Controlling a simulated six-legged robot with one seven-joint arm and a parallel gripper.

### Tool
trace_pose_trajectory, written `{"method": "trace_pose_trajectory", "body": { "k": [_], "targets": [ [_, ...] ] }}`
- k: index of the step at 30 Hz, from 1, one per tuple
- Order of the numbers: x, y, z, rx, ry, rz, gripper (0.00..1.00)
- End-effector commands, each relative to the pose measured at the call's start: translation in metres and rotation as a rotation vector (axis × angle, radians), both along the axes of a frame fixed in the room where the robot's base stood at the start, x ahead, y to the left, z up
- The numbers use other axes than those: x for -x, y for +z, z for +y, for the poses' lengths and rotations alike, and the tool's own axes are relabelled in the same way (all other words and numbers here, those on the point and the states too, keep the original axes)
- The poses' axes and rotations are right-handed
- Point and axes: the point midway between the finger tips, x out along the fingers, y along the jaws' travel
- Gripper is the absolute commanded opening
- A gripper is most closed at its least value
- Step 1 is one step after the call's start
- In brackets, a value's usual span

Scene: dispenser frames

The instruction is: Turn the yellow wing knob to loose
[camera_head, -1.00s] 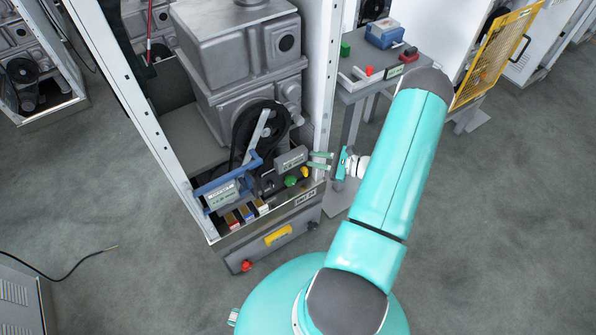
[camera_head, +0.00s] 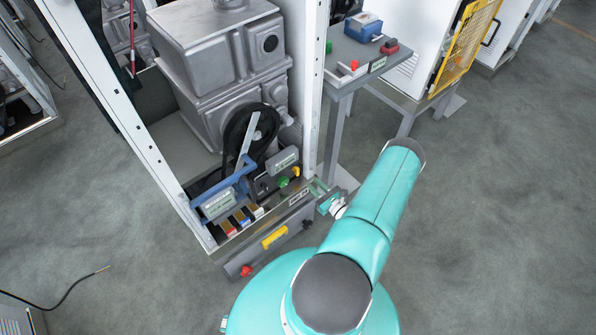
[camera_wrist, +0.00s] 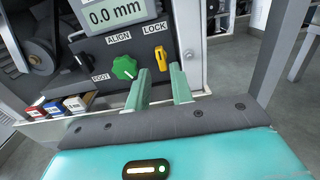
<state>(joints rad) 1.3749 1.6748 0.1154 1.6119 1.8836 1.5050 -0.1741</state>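The yellow wing knob (camera_wrist: 161,58) sits on the dark panel under the word LOCK in the wrist view, its wing close to upright. It is a small yellow spot (camera_head: 297,171) in the head view, at the panel's right end. My gripper (camera_wrist: 160,84) is open and empty, its two pale green fingers spread. In the wrist view the fingertips stand left and right of the knob's lower end, apparently still short of it; the exact gap is unclear. In the head view my gripper (camera_head: 319,188) is just right of and below the knob.
A green knob (camera_wrist: 124,67) marked ALIGN is close left of the left finger. A display (camera_wrist: 112,14) above reads 0.0 mm. Small coloured boxes (camera_wrist: 75,103) stand at lower left. A white cabinet post (camera_head: 313,80) rises behind. A grey side table (camera_head: 350,75) stands beyond.

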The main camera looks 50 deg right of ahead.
Motion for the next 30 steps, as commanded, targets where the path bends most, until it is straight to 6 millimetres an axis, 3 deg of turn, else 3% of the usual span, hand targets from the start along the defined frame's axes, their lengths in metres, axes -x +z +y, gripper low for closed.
{"method": "trace_pose_trajectory", "body": {
  "k": [6,13,18,25,26,29,30],
  "targets": [
    [-0.047,0.001,-0.002,0.0,0.006,-0.002,0.23],
    [-0.085,0.0,-0.005,0.001,0.005,-0.001,0.23],
    [-0.096,0.0,-0.005,-0.001,0.004,0.001,0.23],
    [-0.097,0.0,-0.006,-0.001,0.004,0.0,0.23],
    [-0.097,0.0,-0.006,-0.001,0.004,0.0,0.21],
    [-0.096,0.0,-0.006,-0.001,0.004,0.0,0.01],
    [-0.096,0.0,-0.006,-0.001,0.004,0.0,0.0]
  ]
}}
